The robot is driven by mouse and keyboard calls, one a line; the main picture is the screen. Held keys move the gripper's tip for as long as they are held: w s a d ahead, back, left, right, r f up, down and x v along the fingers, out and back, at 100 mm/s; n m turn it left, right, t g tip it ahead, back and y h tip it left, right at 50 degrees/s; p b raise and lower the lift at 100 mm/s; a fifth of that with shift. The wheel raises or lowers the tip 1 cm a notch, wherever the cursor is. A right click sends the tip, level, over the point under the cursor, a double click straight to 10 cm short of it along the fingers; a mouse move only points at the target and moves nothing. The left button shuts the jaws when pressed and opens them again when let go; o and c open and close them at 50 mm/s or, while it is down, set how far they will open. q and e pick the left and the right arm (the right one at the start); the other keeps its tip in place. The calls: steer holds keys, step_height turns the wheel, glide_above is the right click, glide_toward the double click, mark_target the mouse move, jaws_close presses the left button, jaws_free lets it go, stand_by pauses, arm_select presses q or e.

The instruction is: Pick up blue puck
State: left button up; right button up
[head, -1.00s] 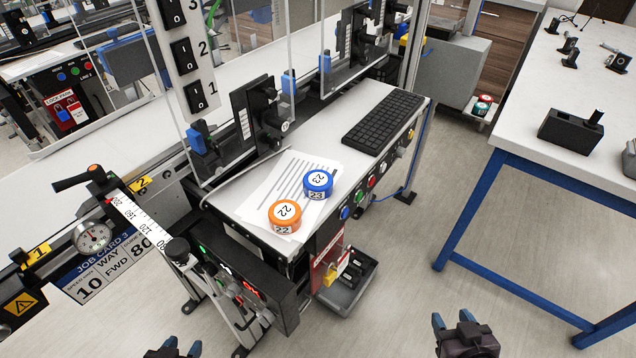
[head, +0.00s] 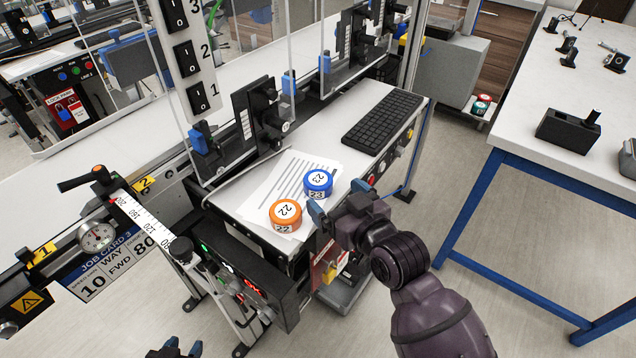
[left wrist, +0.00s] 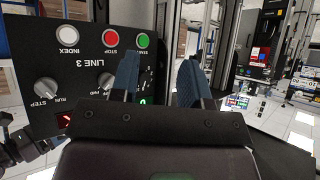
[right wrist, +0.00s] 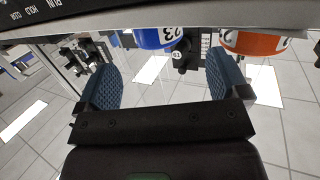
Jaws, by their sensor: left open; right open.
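The blue puck (head: 318,183), numbered 23, sits on the printed papers on the white desk. The orange puck (head: 285,214), numbered 22, stands just left of it, nearer the front edge. My right gripper (head: 338,198) is open and empty, at the desk's front edge just to the right of and in front of the blue puck. In the right wrist view the blue puck (right wrist: 158,38) shows beyond the open fingers, and the orange puck (right wrist: 254,43) lies to its right. My left gripper (head: 175,350) is low at the bottom edge; it shows open and empty in the left wrist view (left wrist: 160,80).
A black keyboard (head: 382,122) lies on the desk behind the pucks. A control box (head: 245,285) and a gauge rail stand at the left. Red and teal pucks (head: 482,104) sit apart near the grey cabinet. A blue-legged table (head: 590,180) is at the right.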

mark_target(323, 184)
steer(key=shift+w+a+f, duration=0.1)
steer(key=shift+w+a, duration=0.25)
steer(key=shift+w, duration=0.15)
steer(key=shift+w+a, duration=0.2)
steer(key=shift+w, duration=0.2)
steer(key=b+x, duration=0.1)
steer(key=x, duration=0.3)
steer(key=shift+f, duration=0.15)
steer(key=shift+w+a, duration=0.25)
steer(key=shift+w, duration=0.25)
arm_select(q)
steer(key=shift+w, duration=0.25)
arm_select(e)
steer(key=c, duration=1)
